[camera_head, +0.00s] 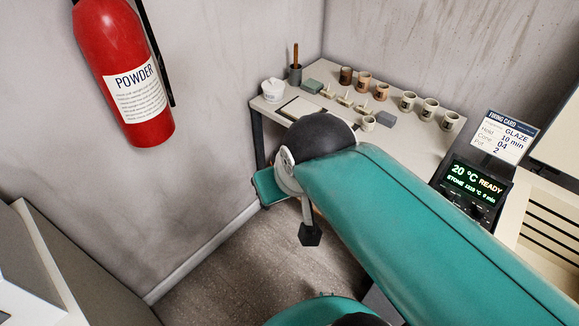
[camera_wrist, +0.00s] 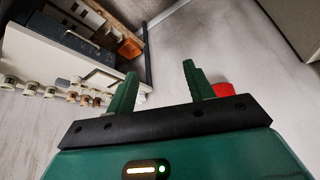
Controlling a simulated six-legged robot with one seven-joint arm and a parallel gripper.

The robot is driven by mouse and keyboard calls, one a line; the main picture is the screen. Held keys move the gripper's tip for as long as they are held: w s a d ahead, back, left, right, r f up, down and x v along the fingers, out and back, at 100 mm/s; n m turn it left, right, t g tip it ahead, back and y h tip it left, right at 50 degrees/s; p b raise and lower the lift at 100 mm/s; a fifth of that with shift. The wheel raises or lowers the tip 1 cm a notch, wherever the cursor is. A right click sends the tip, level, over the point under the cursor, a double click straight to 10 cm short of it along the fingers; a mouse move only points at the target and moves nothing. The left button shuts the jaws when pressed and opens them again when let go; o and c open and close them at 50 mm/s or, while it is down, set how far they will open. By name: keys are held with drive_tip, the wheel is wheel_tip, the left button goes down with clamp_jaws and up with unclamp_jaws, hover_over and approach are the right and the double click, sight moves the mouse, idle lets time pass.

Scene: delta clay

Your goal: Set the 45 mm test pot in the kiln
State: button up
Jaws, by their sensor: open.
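Several small pots stand on a table (camera_head: 432,141) in the head view: a dark brown one (camera_head: 345,76), orange-brown ones (camera_head: 363,80), cream ones with dark marks (camera_head: 429,109), and a small pale one (camera_head: 369,123) near the front. I cannot tell which is the 45 mm test pot. Pots also show upside down at left in the wrist view (camera_wrist: 30,89). The kiln is probably the cream slatted body (camera_head: 550,228) at right; its opening is not visible. My gripper (camera_wrist: 160,78) is open and empty, with its two green fingers apart, away from the pots.
A display (camera_head: 472,190) reads 20 °C READY; a firing card (camera_head: 504,136) says glaze, pot 2. A white tub (camera_head: 273,90), a tool holder (camera_head: 295,74) and a grey-green block (camera_head: 312,86) share the table. A red extinguisher (camera_head: 125,70) hangs left. Floor (camera_head: 225,275) is clear.

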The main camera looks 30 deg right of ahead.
drive_tip(key=w+d+r+m+h, duration=0.1)
drive_tip(key=w+d+r, duration=0.1)
drive_tip(key=w+d, duration=0.45)
drive_tip(key=w+d+r, duration=0.2)
drive_tip(key=w+d, duration=0.1)
drive_tip(key=w, duration=0.6)
drive_tip(key=m+g, duration=0.2)
drive_tip(key=m, duration=0.1)
hover_over(369, 120)
drive_tip(key=s+a, duration=0.2)
drive_tip(key=s, duration=0.1)
drive_tip(key=shift+h, duration=0.3)
drive_tip(key=f, duration=2.5)
drive_tip(key=shift+s+a+f, duration=0.15)
drive_tip(key=shift+s+f, duration=0.05)
drive_tip(key=shift+f, duration=0.2)
drive_tip(key=shift+t, duration=0.3)
drive_tip(key=x, duration=0.5)
drive_tip(key=shift+w+f, duration=0.1)
drive_tip(key=shift+f, duration=0.2)
